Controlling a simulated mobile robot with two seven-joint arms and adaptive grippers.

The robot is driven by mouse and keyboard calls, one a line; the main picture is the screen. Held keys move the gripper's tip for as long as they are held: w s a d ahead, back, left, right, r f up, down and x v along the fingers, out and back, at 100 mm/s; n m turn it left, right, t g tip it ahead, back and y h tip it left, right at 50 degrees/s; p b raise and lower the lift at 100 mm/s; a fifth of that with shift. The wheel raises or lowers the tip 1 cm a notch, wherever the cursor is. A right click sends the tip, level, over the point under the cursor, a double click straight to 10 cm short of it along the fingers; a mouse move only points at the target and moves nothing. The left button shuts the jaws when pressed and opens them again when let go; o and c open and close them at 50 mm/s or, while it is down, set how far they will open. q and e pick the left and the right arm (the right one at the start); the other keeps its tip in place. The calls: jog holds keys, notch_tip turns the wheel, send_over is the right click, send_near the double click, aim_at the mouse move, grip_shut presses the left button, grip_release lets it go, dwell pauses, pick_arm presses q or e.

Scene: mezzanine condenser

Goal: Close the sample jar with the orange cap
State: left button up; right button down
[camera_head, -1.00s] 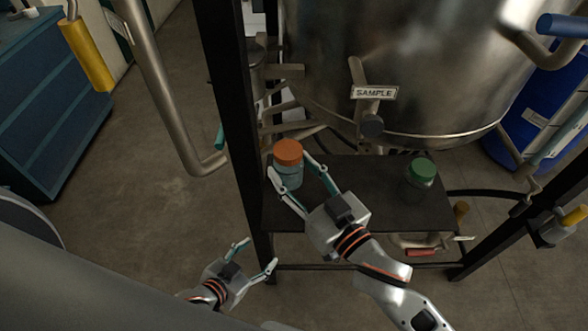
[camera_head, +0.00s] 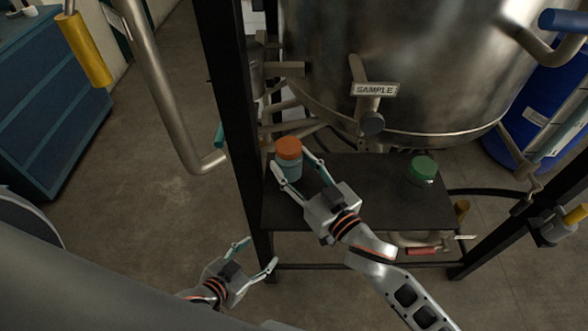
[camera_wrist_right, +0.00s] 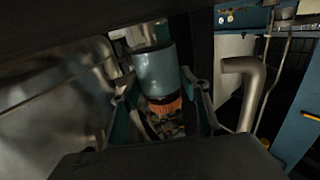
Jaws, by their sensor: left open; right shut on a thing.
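The sample jar (camera_head: 290,169) has a blue-teal body and stands at the left end of the dark shelf (camera_head: 375,205). The orange cap (camera_head: 288,147) sits on top of it; I cannot tell how tightly. My right gripper (camera_head: 286,162) is shut on the jar, one finger on each side just below the cap. In the right wrist view the jar body (camera_wrist_right: 155,68) and orange cap (camera_wrist_right: 165,106) show between the fingers (camera_wrist_right: 155,80), with the cap lower in the picture. My left gripper (camera_head: 259,254) is open and empty, below and in front of the shelf.
A green-capped jar (camera_head: 423,170) stands at the right of the shelf. A steel tank (camera_head: 410,60) with a SAMPLE tag (camera_head: 375,89) and an outlet hangs behind and above. A black post (camera_head: 233,120) rises left of the jar. The shelf middle is mostly clear.

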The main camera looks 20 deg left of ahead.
jog(key=shift+w+a+f, duration=0.1)
jog(key=shift+w+f, duration=0.1)
jog(key=shift+f, duration=0.9)
jog(key=shift+f, duration=0.15)
jog(key=c, duration=1.1)
grip_release()
jog(key=v, duration=1.2)
jog(key=shift+s, duration=0.1)
